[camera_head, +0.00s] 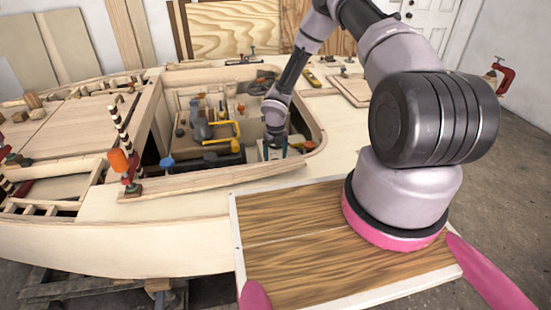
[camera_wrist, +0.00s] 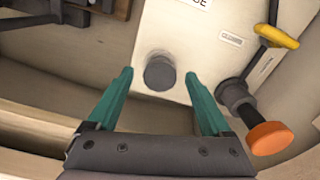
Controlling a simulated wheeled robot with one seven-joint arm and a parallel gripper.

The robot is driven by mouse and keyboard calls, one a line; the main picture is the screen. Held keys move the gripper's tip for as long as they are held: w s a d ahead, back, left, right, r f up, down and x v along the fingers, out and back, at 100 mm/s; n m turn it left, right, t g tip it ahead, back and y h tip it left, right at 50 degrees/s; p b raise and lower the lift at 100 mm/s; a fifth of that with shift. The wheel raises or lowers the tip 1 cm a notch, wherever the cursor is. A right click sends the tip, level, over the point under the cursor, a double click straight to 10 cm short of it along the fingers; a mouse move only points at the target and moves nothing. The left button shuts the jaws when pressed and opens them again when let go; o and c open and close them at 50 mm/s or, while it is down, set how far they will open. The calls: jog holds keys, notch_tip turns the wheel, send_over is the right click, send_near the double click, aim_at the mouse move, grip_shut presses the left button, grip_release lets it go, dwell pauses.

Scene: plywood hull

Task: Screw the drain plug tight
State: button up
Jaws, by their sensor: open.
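A short dark grey round knob, which looks like the drain plug (camera_wrist: 160,73), stands on a white panel (camera_wrist: 205,50) in the wrist view. My gripper (camera_wrist: 158,80) is open, with one teal finger to the left of the plug and one to the right. Gaps show between the fingertips and the plug, and the jaws hold nothing. In the head view my gripper (camera_head: 275,151) reaches down into the hull's open well at its right end. The plug cannot be made out there.
A black fitting with an orange knob (camera_wrist: 270,138) lies close to the right finger, below a yellow handle (camera_wrist: 276,36). Pale wooden edges (camera_wrist: 45,120) border the left. In the head view, tools and a yellow-handled item (camera_head: 222,133) fill the well, inside its wooden rim (camera_head: 215,181).

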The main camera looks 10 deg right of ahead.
jog(key=shift+f, duration=0.3)
